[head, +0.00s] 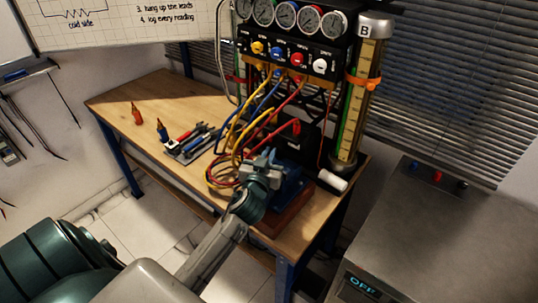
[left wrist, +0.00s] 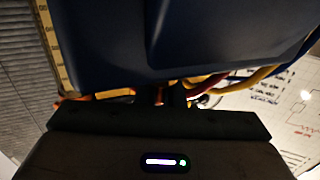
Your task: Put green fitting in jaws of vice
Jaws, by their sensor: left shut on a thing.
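The blue vice (head: 291,186) stands on a reddish-brown base at the near right end of the workbench. A large dark blue body (left wrist: 190,35), seemingly the vice, fills the top of the left wrist view. My left gripper (head: 264,168) is at the vice, overlapping its left side in the head view. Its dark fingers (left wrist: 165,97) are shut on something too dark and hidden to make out. I cannot make out the green fitting in either view, nor whether anything is between the vice jaws. My right gripper is not in view.
Yellow, red and blue leads (head: 238,143) hang from the gauge panel (head: 295,54) close behind my gripper. Tools lie on a tray (head: 188,150). The bench's left part (head: 140,98) is mostly clear.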

